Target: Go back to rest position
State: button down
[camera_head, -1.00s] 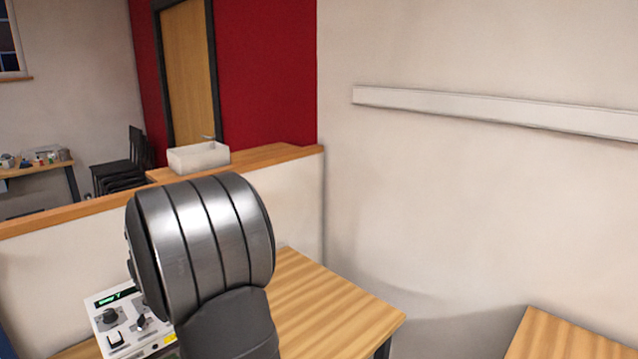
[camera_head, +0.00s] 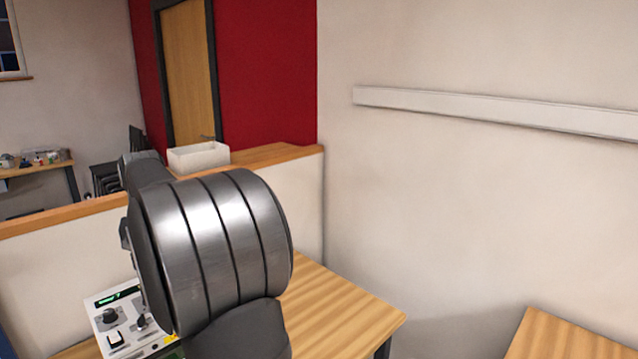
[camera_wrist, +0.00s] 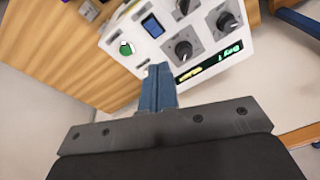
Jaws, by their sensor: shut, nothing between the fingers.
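My gripper (camera_wrist: 158,88) shows in the wrist view with its blue fingers together and nothing between them. Beyond the fingertips is the white laser marker control panel (camera_wrist: 200,40), with black knobs, a green button (camera_wrist: 126,47), a small blue screen and a lit green display. I cannot tell the exact gap between fingers and panel, but they look apart. In the head view my large metal arm joint covers part of the same panel (camera_head: 110,318), which stands on the wooden table. My gripper is hidden in the head view.
The wooden table (camera_head: 335,305) is bare right of my arm. A low partition with a wooden top (camera_head: 60,215) stands behind it, with a white box-like basin (camera_head: 198,156) beyond. A second table edge (camera_head: 570,335) is at lower right.

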jog(key=shift+s+d+r+m, duration=0.15)
jog(key=shift+r+m, duration=0.4)
jog(key=shift+m, duration=0.55)
jog(key=shift+s+d+r+m, duration=0.15)
jog(key=shift+r+m, duration=0.35)
jog(key=shift+m, duration=0.6)
